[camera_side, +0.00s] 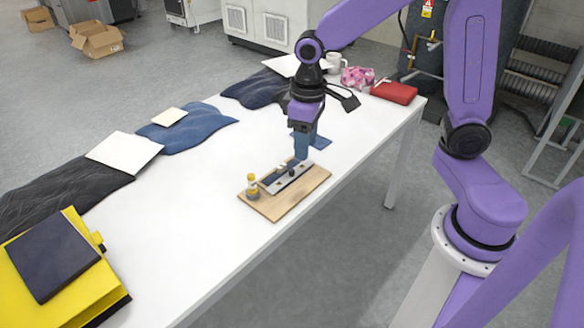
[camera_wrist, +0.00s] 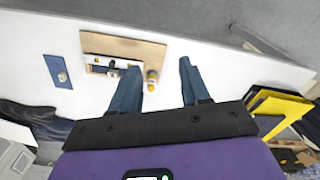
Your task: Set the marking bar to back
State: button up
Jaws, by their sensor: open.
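A fixture with pale metal strips, a dark middle and a small dark knob (camera_side: 291,173) lies on a wooden board (camera_side: 262,206); I take it to hold the marking bar, whose setting I cannot read. In the wrist view the fixture (camera_wrist: 100,67) sits on the board (camera_wrist: 135,47), with one finger partly covering its right end. My gripper (camera_side: 302,157) is pointed down above the far right end of the fixture. I cannot tell whether a finger touches the fixture.
A small yellow-and-white bottle (camera_side: 252,187) stands on the board's left side, near the fixture. A blue patch (camera_side: 318,142) lies behind the gripper. Folded dark cloths, a yellow binder (camera_side: 88,285) and a red case (camera_side: 394,93) lie farther off. The white table between is mostly clear.

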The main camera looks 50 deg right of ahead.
jog(key=w+d+f+m, duration=0.3)
jog(key=w+d+m, duration=0.15)
jog(key=w, duration=0.45)
jog(key=m, duration=0.3)
send_over(292, 171)
notch_tip(292, 171, down, 4)
notch_tip(292, 171, down, 17)
jog(key=shift+d+f, duration=0.1)
jog(key=shift+f, duration=0.1)
grip_shut()
